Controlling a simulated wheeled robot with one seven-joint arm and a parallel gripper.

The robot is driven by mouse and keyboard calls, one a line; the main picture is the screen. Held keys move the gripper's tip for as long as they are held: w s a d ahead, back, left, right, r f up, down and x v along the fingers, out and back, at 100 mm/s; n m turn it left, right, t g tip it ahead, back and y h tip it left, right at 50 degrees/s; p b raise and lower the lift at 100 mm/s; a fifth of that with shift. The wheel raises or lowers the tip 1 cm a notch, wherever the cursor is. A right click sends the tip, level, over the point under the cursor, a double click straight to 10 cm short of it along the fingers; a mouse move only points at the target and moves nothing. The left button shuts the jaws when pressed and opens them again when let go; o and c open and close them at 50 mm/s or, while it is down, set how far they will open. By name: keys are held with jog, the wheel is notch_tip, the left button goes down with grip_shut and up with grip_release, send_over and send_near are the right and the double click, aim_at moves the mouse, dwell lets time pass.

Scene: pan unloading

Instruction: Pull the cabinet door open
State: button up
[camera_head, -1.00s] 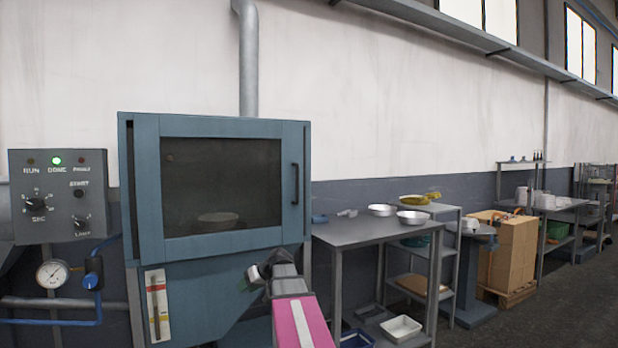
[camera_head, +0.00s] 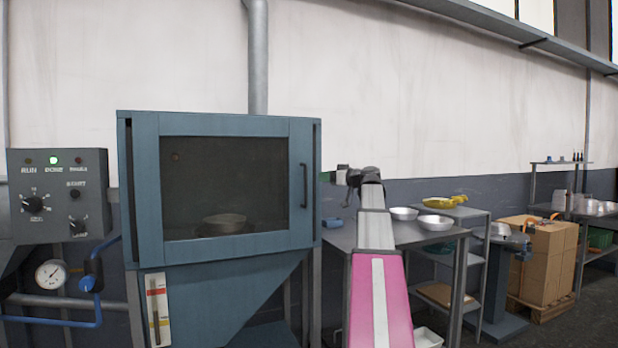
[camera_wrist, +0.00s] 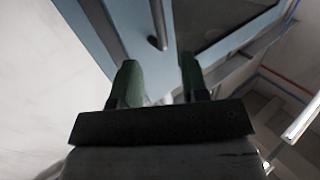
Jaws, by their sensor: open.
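The blue cabinet door (camera_head: 137,190) is shut, with a dark window (camera_head: 225,175) in it. Its dark vertical bar handle (camera_head: 304,186) is on the door's right side. A round pan (camera_head: 225,221) shows dimly behind the glass. My gripper (camera_head: 327,177) is just right of the cabinet, near the handle's height. In the wrist view my gripper (camera_wrist: 157,76) has its two green fingers apart with nothing between them. The handle (camera_wrist: 158,25) lies beyond the fingertips, roughly in line with the gap. The fingers appear apart from it.
A control box (camera_head: 58,196) with a lit green lamp is left of the cabinet. A grey table (camera_head: 400,236) with metal bowls (camera_head: 436,222) stands right, below my arm. Stacked cardboard boxes (camera_head: 545,262) stand farther right.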

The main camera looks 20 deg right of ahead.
jog(key=x, duration=1)
grip_shut()
